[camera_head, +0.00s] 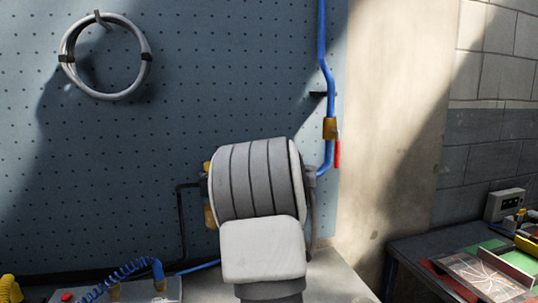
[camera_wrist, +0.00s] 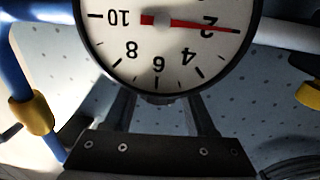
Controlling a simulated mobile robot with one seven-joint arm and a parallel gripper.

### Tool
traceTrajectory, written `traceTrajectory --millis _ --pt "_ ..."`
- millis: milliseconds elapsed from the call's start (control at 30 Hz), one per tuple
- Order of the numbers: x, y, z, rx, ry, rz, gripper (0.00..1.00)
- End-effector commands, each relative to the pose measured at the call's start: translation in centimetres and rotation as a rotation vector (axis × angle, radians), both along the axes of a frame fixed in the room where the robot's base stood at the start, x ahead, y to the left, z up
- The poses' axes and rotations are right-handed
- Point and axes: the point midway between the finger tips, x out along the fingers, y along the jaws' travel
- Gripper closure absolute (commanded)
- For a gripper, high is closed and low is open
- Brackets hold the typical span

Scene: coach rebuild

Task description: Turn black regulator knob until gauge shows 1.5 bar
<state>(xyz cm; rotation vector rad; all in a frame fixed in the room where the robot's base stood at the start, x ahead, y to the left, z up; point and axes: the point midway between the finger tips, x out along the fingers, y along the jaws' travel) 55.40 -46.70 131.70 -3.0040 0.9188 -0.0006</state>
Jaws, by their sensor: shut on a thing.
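The round white gauge (camera_wrist: 158,38) fills the top of the wrist view and appears upside down. Its red needle (camera_wrist: 205,26) points right, across the 2 mark; the exact reading beside it is hard to tell. My gripper (camera_wrist: 163,105) is below the gauge in this view, its fingers reaching up behind the gauge's lower rim. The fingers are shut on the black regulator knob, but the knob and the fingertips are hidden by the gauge. In the head view my own wrist covers the gauge and knob.
A blue pipe (camera_head: 323,55) with a brass fitting and red-handled valve (camera_head: 337,153) runs down beside my wrist. A cable coil (camera_head: 105,55) hangs on the pegboard (camera_head: 200,80). A blue coiled hose (camera_head: 125,271) lies low left. A cluttered bench (camera_head: 415,250) stands right.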

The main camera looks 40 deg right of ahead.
Motion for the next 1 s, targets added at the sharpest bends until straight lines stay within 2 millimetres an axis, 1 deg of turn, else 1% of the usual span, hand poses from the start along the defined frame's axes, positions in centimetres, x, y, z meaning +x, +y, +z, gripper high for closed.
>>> traceTrajectory --millis 33,400,867,900,967,1000 --pt "-0.11 -0.13 0.25 0.001 0.002 0.011 1.00" --pt "-0.01 -0.03 -0.03 0.001 0.002 0.073 1.00" --pt "0.03 0.01 -0.18 0.002 0.002 0.079 1.00" --pt "0.03 0.01 -0.18 0.002 0.002 0.079 0.39" --pt "0.03 0.01 -0.17 0.002 0.001 0.079 0.28" --pt "0.03 0.01 -0.16 0.001 0.002 0.079 0.21"
